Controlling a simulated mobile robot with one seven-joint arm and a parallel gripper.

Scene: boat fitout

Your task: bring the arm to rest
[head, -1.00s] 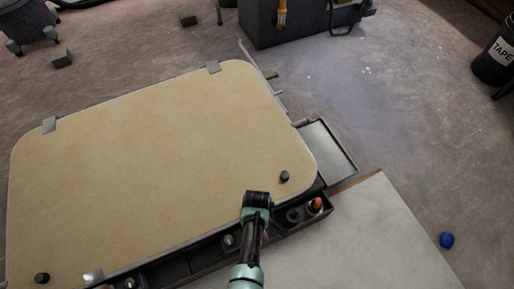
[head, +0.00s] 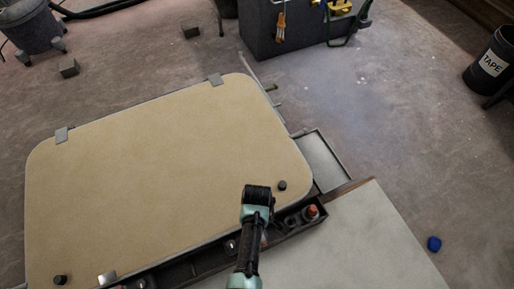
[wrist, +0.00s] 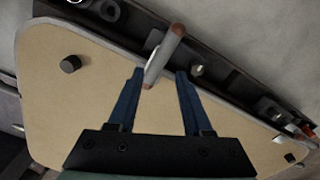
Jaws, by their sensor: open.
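My arm (head: 252,230) reaches up from the bottom of the head view, over the front right part of a tan panel. The fingers of my gripper (wrist: 158,78) show only in the wrist view, as two blue fingers spread apart. A grey rod with brownish ends (wrist: 166,55) appears between and beyond the fingertips, near the dark tray's edge. Gaps show beside it, and I cannot tell how far it is from the fingers. In the head view the fingers cannot be made out.
The tan panel (head: 160,165) has clips and dark knobs. A dark compartment tray (head: 205,262) runs along its front edge, holding an orange-topped item (head: 312,211). A pale worktop (head: 350,245) lies right. A blue object (head: 434,244) and a TAPE bin (head: 491,64) are on the floor.

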